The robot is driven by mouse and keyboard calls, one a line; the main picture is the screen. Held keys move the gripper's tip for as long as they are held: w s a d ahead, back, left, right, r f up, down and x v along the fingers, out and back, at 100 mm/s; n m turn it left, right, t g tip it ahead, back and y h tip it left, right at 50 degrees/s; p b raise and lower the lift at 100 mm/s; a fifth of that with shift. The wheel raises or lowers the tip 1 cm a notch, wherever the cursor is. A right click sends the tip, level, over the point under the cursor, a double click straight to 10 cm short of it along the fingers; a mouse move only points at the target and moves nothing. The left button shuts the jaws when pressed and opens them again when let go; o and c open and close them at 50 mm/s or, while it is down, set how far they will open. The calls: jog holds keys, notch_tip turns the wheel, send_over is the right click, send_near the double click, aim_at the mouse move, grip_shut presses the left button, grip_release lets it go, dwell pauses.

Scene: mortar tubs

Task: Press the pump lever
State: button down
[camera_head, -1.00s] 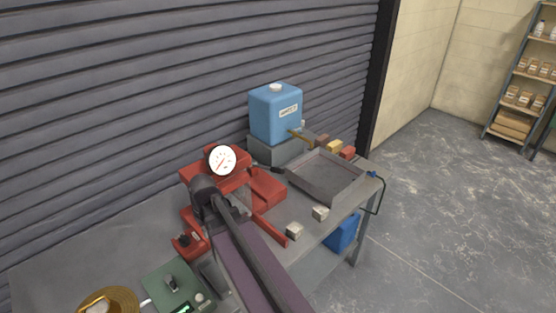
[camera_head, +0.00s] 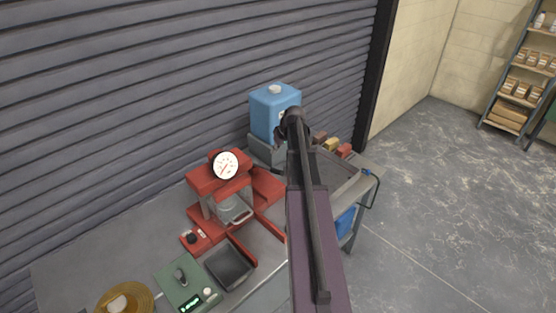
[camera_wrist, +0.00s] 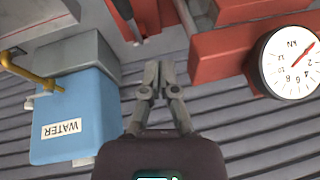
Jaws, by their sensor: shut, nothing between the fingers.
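The red press (camera_head: 226,190) with its round white gauge (camera_head: 225,165) stands on the bench, left of my arm in the head view. In the wrist view the gauge (camera_wrist: 291,62) is at the right. A dark-gripped red bar, which looks like the pump lever (camera_wrist: 124,12), shows at the top of the wrist view, cut off by the edge. My gripper (camera_wrist: 152,68) is shut and empty, below and right of this bar in the picture, with no visible contact. In the head view my arm hides the lever's area and most of the gripper.
The blue water canister (camera_head: 270,108) stands on a grey block behind my arm; it also shows in the wrist view (camera_wrist: 75,118). A grey tray (camera_head: 338,172) and small blocks lie at the right. A dark tub (camera_head: 230,263) and green scale (camera_head: 182,283) are at the front.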

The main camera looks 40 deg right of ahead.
jog(key=d+r, duration=0.2)
jog(key=d, duration=0.3)
jog(key=shift+s+d+t+p, duration=0.25)
jog(key=shift+d+t+p, duration=0.1)
jog(key=shift+p, duration=0.1)
jog(key=shift+f, duration=0.2)
jog(key=b, duration=1)
send_over(275, 169)
jog(key=d, duration=0.2)
notch_tip(275, 169, down, 9)
jog(key=shift+s+a+f+b, duration=0.2)
jog(key=shift+f+b, duration=0.25)
jog(key=shift+f, duration=0.1)
jog(key=shift+s+a+f+b, duration=0.2)
jog(key=shift+f+b, duration=0.25)
jog(key=shift+f, duration=0.15)
jog(key=shift+s+a+f+b, duration=0.15)
jog(key=shift+s+f+b, duration=0.05)
jog(key=shift+f+b, duration=0.3)
jog(key=shift+a+f, duration=0.1)
